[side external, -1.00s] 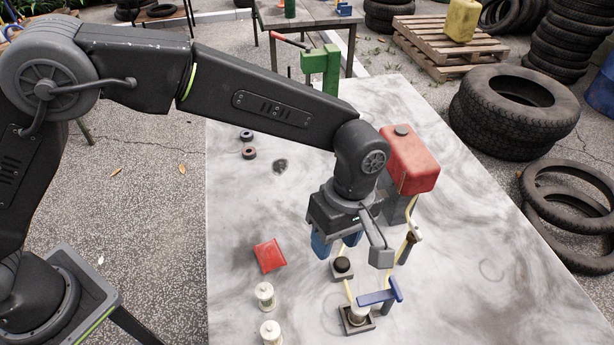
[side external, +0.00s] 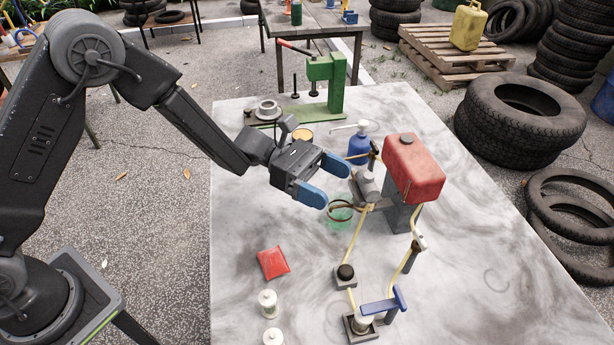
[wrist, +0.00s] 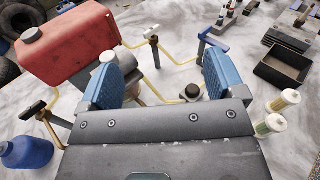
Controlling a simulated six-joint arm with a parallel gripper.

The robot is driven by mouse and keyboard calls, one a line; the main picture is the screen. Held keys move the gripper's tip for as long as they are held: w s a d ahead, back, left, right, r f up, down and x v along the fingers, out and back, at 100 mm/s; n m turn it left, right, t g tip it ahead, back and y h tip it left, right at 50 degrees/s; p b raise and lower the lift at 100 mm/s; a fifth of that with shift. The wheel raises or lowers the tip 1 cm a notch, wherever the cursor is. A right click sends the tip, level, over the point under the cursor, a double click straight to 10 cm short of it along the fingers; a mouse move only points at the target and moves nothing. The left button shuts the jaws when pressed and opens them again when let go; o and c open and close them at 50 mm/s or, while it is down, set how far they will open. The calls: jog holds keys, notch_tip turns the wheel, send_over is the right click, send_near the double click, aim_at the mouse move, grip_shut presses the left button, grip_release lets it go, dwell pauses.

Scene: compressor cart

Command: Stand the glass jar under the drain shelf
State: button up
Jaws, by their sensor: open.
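A greenish see-through glass jar (side external: 341,217) stands on the table in the side view, with a dark brown ring at its top. It is at the left end of the brown drain shelf (side external: 376,205), under the grey cylinder (side external: 368,186). I cannot tell how far under the shelf the jar stands. My gripper (side external: 333,183) is open, its blue fingers apart, above and to the left of the jar and clear of it as far as I can see. In the wrist view my gripper (wrist: 162,68) shows nothing clearly held; the jar is mostly hidden there.
A red tank (side external: 413,168) and its yellow pipes stand right of the shelf. A blue pump bottle (side external: 358,148) is behind. A blue-handled valve (side external: 384,302), a red packet (side external: 273,262) and two white canisters (side external: 268,302) are nearer. The table's left front is mostly clear.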

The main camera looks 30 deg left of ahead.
jog(key=w+a+f+n+t, duration=0.3)
jog(key=a+f+t, duration=0.3)
jog(key=a, duration=0.1)
jog(key=shift+w+t, duration=0.4)
send_near(340, 212)
jog(key=w, duration=0.1)
jog(key=w+f, duration=0.1)
jog(key=w+d, duration=0.1)
jog(key=shift+w+f, duration=0.15)
jog(key=shift+w, duration=0.1)
jog(key=x, duration=0.7)
jog(key=shift+w+d+f, duration=0.15)
jog(key=shift+d+f, duration=0.05)
jog(key=shift+d, duration=0.1)
jog(key=c, duration=1.1)
